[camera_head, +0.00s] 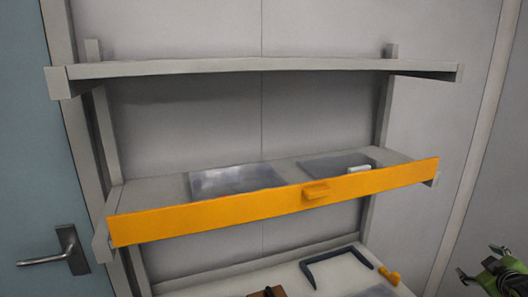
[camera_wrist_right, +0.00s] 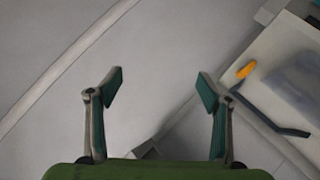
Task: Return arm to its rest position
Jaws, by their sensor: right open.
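My right gripper (camera_head: 480,262) shows at the lower right corner of the head view, apart from the shelf unit and to its right. In the right wrist view my right gripper (camera_wrist_right: 158,95) has its two fingers spread wide with nothing between them. My left gripper is in neither view.
A shelf (camera_head: 165,226) with an orange front holds two flat grey pouches (camera_head: 235,179) (camera_head: 335,164) and a small white item (camera_head: 360,169). Below lie a dark bracket (camera_head: 335,254) and a small orange piece (camera_head: 390,275). A door handle (camera_head: 50,258) is at left.

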